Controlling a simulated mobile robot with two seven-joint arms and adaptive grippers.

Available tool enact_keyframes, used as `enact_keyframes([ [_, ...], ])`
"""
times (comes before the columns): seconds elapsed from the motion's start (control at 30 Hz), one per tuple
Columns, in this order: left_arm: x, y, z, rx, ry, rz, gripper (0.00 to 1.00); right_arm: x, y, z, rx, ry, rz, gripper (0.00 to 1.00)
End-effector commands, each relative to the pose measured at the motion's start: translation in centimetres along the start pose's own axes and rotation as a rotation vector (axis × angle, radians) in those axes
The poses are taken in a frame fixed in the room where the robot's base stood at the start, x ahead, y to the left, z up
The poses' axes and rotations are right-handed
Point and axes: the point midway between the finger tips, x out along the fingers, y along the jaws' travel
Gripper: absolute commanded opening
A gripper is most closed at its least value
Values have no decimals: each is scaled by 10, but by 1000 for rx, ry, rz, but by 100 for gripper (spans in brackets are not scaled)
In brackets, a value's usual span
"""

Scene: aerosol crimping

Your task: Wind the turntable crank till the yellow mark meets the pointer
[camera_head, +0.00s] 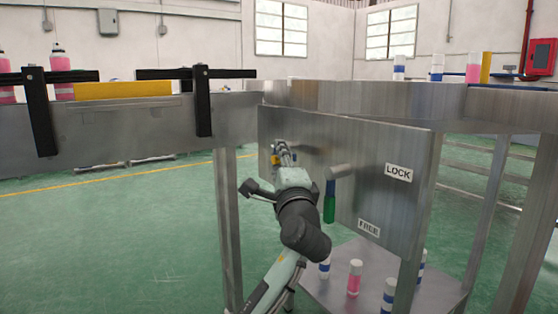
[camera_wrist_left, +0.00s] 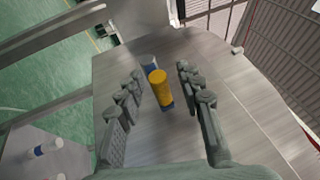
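The crank's yellow handle (camera_head: 275,160) stands out from a steel panel under the table. In the left wrist view the yellow handle (camera_wrist_left: 159,86), with blue at its base, lies between the fingers of my left gripper (camera_wrist_left: 160,78). The fingers are open, with gaps on both sides. In the head view my left gripper (camera_head: 284,153) is at the panel and hides most of the crank. An upright yellow piece (camera_head: 485,67) stands at the table's far right; I cannot tell if it is the yellow mark. I cannot make out the pointer. My right gripper is out of view.
Right of my gripper, a green-gripped lever (camera_head: 330,205) hangs down from a grey hub (camera_head: 340,171). LOCK (camera_head: 399,173) and FREE (camera_head: 369,228) labels are on the panel (camera_head: 300,128). Cans (camera_head: 437,68) stand on the table, others (camera_head: 354,278) on a lower shelf.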

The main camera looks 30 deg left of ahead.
Motion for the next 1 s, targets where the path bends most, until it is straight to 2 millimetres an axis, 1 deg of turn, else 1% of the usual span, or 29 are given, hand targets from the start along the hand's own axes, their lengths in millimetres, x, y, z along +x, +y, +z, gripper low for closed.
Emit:
enact_keyframes([
  [0.13,0,0,0,0,0,0,36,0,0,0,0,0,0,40],
  [0.17,0,0,0,0,0,0,34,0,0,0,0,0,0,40],
  [0.43,0,0,0,1,0,0,0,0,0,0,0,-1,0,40],
  [0.87,0,0,0,0,0,2,0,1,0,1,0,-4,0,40],
  [1.0,2,-1,-2,-3,0,9,0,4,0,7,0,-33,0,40],
])
